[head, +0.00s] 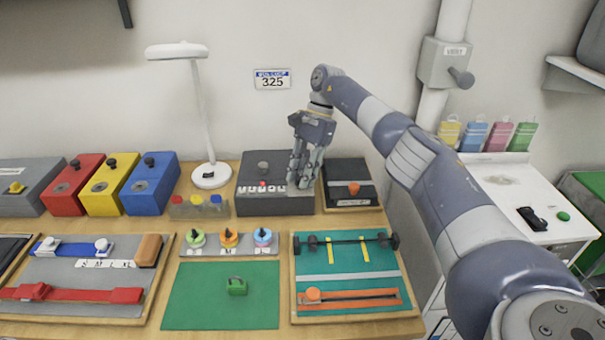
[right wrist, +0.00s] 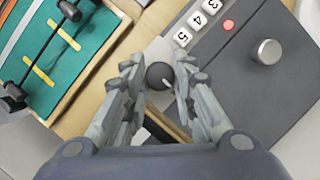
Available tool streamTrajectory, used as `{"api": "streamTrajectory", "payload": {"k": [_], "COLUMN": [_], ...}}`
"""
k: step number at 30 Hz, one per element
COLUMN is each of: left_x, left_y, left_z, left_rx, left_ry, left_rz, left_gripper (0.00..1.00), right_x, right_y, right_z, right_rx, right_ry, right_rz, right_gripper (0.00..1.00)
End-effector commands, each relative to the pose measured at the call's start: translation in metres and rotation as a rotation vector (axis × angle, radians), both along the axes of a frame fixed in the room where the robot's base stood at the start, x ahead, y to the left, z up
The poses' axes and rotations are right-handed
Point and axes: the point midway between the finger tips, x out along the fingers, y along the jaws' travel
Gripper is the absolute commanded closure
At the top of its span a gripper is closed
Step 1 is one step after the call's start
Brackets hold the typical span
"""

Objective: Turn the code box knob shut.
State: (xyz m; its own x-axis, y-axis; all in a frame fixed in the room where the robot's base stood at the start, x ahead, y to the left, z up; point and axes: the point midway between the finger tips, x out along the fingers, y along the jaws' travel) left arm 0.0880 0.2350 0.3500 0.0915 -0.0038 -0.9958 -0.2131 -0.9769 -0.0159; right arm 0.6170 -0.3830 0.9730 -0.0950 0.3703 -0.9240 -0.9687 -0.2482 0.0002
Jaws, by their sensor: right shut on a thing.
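The code box (head: 275,205) is a dark grey box at the back of the bench, with a row of white numbered buttons and a red light (head: 263,184) on top. In the right wrist view its top shows a silver round knob (right wrist: 266,52) and the buttons 3, 4 and 5 (right wrist: 182,38). A dark round knob (right wrist: 160,75) with a pale pointer mark is just past button 5. My right gripper (head: 303,183) points down at the box's right end, its fingers shut on the dark knob. The fingers hide this knob in the head view. My left gripper is not in view.
A dark tray box with an orange knob (head: 354,188) stands close right of the code box. A white lamp (head: 210,175) and blue, yellow and red boxes (head: 150,183) stand to the left. Boards with sliders and a green mat (head: 200,310) fill the front.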

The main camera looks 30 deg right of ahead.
Motion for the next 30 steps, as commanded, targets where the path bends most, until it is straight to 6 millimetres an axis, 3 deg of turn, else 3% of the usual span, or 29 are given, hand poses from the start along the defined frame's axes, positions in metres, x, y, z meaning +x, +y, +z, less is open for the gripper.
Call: {"api": "streamTrajectory", "payload": {"k": [5, 6, 8, 20, 30], "left_x": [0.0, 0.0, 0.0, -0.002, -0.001], "left_y": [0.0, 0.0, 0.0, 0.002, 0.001], "left_z": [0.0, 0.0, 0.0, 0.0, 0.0], "left_rx": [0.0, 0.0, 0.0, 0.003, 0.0], "left_ry": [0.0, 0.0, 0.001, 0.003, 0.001], "left_rz": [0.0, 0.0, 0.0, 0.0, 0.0], "left_gripper": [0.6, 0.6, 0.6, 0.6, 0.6], "right_x": [0.001, 0.001, 0.001, 0.001, 0.006], "right_y": [0.0, 0.0, 0.0, -0.001, -0.019], "right_z": [0.001, 0.001, 0.001, 0.005, 0.051], "right_rx": [0.001, 0.001, 0.001, 0.0, 0.002], "right_ry": [-0.004, -0.004, -0.003, -0.002, -0.003], "right_rz": [0.0, 0.0, 0.0, -0.001, -0.003], "right_gripper": [0.99, 0.66, 0.55, 0.55, 0.55]}}
